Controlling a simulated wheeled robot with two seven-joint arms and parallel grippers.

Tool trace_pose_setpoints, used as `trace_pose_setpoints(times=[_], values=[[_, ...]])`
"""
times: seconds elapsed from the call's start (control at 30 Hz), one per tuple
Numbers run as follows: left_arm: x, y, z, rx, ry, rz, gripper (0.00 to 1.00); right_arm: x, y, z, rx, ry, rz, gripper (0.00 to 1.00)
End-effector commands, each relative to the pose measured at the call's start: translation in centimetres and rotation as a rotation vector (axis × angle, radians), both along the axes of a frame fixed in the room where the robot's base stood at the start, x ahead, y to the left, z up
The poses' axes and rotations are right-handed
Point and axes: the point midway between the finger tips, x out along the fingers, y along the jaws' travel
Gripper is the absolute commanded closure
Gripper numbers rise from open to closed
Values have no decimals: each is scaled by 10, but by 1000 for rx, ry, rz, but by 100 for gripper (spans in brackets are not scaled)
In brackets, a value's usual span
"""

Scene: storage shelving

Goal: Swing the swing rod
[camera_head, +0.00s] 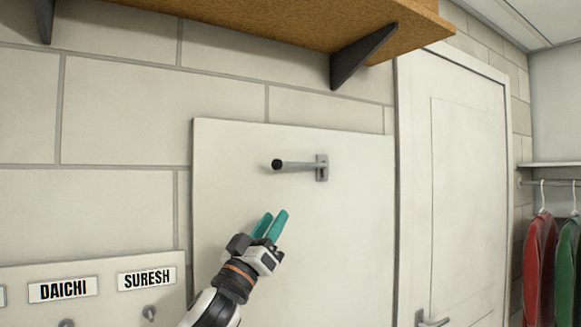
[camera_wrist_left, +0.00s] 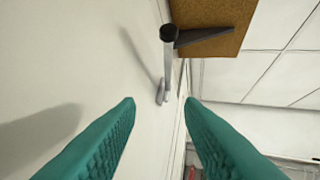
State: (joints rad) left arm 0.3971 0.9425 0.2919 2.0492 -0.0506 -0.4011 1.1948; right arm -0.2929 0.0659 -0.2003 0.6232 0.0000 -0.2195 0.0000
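The swing rod (camera_head: 298,166) is a grey rod with a black tip, fixed by a metal bracket (camera_head: 321,168) to a white board (camera_head: 345,240) on the wall. It sticks out toward the left of the head view. My left gripper (camera_head: 271,225) has teal fingers and is below the rod, apart from it. In the left wrist view the teal fingers (camera_wrist_left: 160,105) are spread with nothing between them, and the rod (camera_wrist_left: 168,65) shows ahead beyond the fingertips. My right gripper is not in view.
A wooden shelf (camera_head: 270,22) on dark brackets hangs above the rod. A white door (camera_head: 465,180) with a handle is at the right, with red and green clothes (camera_head: 540,265) on hangers beyond. A name-label board with hooks (camera_head: 100,308) is at the lower left.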

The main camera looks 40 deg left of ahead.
Motion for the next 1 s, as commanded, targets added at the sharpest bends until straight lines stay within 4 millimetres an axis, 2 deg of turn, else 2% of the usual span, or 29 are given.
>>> trace_pose_setpoints(times=[0.03, 0.1, 0.2, 0.47, 0.7, 1.0], values=[[-8, 1, 17, 8, -40, -13, 66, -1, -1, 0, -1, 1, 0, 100], [-14, 1, 30, 11, -70, -27, 66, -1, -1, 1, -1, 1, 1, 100], [-13, 2, 41, 12, -81, -32, 66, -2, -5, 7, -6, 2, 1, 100], [20, 7, 76, 7, -79, -32, 66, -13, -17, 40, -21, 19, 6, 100], [53, 10, 104, 8, -78, -32, 66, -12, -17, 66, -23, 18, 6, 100], [70, 12, 115, 10, -76, -31, 66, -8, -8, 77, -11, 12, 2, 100]])
